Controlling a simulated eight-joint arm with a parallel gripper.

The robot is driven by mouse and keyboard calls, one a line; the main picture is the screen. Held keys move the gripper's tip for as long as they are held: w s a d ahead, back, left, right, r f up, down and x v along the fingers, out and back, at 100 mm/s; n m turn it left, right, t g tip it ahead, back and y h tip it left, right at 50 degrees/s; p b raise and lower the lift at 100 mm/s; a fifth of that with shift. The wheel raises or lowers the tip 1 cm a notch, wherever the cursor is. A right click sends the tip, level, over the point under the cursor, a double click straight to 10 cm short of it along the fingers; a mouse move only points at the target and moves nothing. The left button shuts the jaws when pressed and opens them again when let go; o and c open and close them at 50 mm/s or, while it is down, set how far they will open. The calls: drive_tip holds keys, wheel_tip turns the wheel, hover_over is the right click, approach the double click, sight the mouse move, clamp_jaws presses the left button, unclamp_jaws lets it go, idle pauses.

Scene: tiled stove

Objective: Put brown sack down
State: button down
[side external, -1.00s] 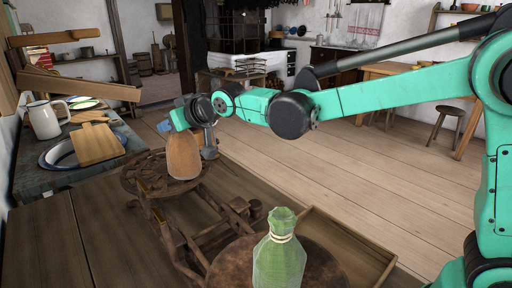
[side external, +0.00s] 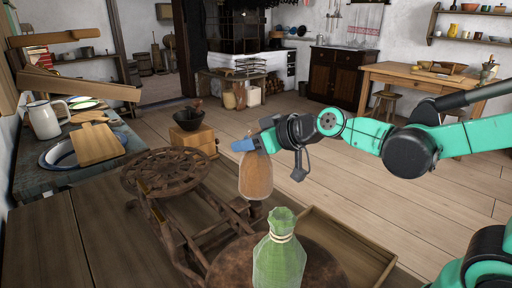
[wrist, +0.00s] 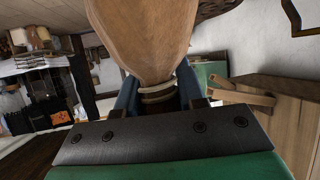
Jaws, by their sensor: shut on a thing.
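The brown sack (side external: 256,176) hangs upright from my gripper (side external: 243,145), to the right of the round carved wooden wheel top (side external: 165,172) and behind the green sack (side external: 279,255). In the wrist view the sack (wrist: 145,35) fills the top middle, with its tied neck between the fingers of my gripper (wrist: 157,95). My gripper is shut on that neck. The sack's lower end appears near the edge of the wooden table (side external: 45,240); whether it touches anything there I cannot tell.
The green sack stands on a round brown board (side external: 325,265) beside an open wooden tray (side external: 350,245). A coffee grinder (side external: 194,133) stands behind the wheel top. A white jug (side external: 45,120) and a cutting board (side external: 96,144) are on the left bench. Floor is open at right.

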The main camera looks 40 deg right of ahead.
drive_tip(key=s+d+r+n+g+y, duration=0.6)
drive_tip(key=s+d+r+n+y, duration=0.1)
drive_tip(key=s+r+n+y, duration=0.15)
wheel_tip(320, 180, down, 19)
drive_tip(key=shift+s+a, duration=0.25)
drive_tip(key=shift+s, duration=0.15)
idle(0.4)
drive_tip(key=shift+n, duration=0.25)
drive_tip(key=c, duration=0.5)
unclamp_jaws()
drive_tip(key=shift+c, duration=0.2)
drive_tip(key=v, duration=1.2)
drive_tip(key=shift+s+r, duration=0.1)
